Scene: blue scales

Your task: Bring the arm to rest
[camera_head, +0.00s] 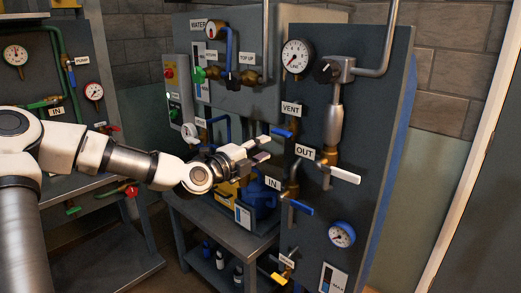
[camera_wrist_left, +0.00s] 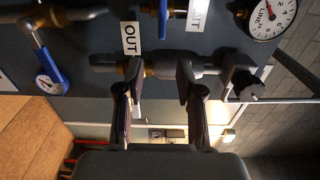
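My left arm (camera_head: 120,158), white and dark grey, reaches in from the left in the head view. Its gripper (camera_head: 263,149) is in front of the grey valve panel (camera_head: 372,130), left of the OUT label (camera_head: 305,151). In the left wrist view the two fingers (camera_wrist_left: 158,72) are apart with nothing held between them. Beyond them are the OUT label (camera_wrist_left: 131,38) and a horizontal-looking pipe with a brass fitting. My right gripper is not in view.
A blue lever (camera_head: 300,207) sits by the IN label (camera_head: 272,183). The pressure gauge (camera_head: 297,57) and black knob (camera_head: 325,70) are higher up. A bench (camera_head: 222,230) with a blue pump (camera_head: 264,200) stands below the gripper. Another gauge panel (camera_head: 60,75) is at left.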

